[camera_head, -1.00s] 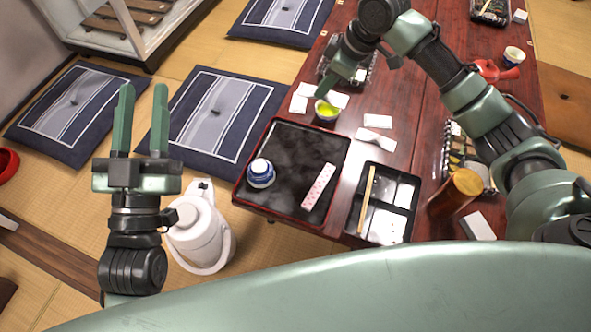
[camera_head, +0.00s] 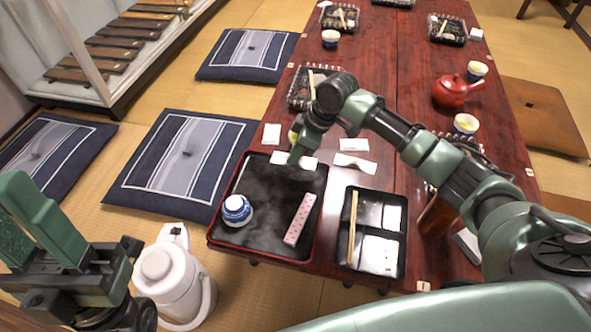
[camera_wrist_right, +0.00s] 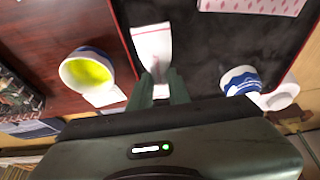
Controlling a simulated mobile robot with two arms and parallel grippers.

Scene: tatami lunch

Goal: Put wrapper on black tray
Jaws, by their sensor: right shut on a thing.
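The black tray (camera_head: 262,190) lies at the table's near left. It holds a blue and white cup (camera_head: 237,210) and a pink patterned strip (camera_head: 300,220). My right gripper (camera_head: 296,155) is over the tray's far edge. In the right wrist view, my right gripper (camera_wrist_right: 160,88) is shut on a white wrapper (camera_wrist_right: 152,45), which overlaps the tray's edge. I cannot tell whether the wrapper touches the tray. My left gripper (camera_head: 45,215) is open and empty at the far left, away from the table.
A cup of green tea (camera_wrist_right: 88,72) stands beside the tray, mostly hidden by my right gripper in the head view. White papers (camera_head: 354,163) lie nearby. A black bento box (camera_head: 376,222) with chopsticks is right of the tray. A white jug (camera_head: 172,275) stands on the floor.

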